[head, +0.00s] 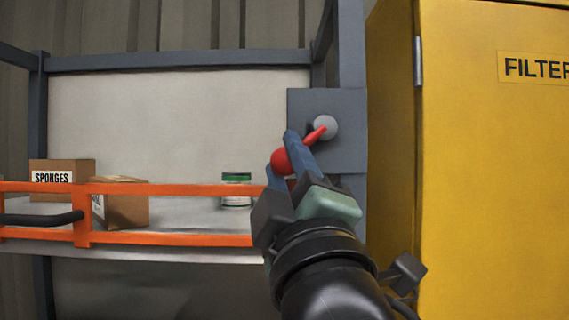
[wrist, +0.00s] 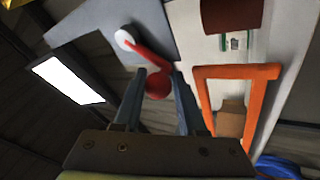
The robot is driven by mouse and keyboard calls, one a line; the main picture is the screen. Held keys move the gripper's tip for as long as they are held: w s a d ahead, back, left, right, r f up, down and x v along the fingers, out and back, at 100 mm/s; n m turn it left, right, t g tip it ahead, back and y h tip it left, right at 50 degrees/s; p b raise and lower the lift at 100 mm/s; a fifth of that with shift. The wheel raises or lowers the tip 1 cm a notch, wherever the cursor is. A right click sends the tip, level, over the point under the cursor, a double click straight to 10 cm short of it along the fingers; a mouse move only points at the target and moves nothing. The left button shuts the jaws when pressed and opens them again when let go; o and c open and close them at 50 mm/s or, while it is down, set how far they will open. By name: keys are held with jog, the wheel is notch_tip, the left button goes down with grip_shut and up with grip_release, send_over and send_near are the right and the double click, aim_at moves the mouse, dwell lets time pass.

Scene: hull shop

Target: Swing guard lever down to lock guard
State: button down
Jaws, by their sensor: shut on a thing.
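The guard lever is a red arm with a round red knob (head: 281,161) on a grey round pivot (head: 325,127), fixed to a grey-blue plate (head: 345,107) on the rack's right post. The lever slants down and to the left from the pivot. My gripper (head: 281,152) is shut on the knob, with its blue fingers on both sides of it. In the wrist view the red knob (wrist: 159,85) sits between the fingertips. The orange guard (head: 165,239) runs level across the shelf front, its right end partly hidden by my gripper.
On the shelf stand a box marked SPONGES (head: 62,173), another cardboard box (head: 122,204) and a jar with a green lid (head: 236,190). A black handle (head: 42,219) is on the guard's left part. A yellow cabinet (head: 480,180) stands close on the right.

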jog(key=c, duration=0.6)
grip_release()
jog(key=shift+d+r, duration=0.15)
jog(key=shift+o, duration=0.2)
jog(key=shift+s+f+b, duration=0.35)
jog(key=shift+s+f, duration=0.05)
jog(key=shift+s, duration=0.05)
jog(key=b+v, duration=0.6)
jog(key=v, duration=0.6)
jog(key=shift+b, duration=0.35)
jog(key=shift+r, duration=0.1)
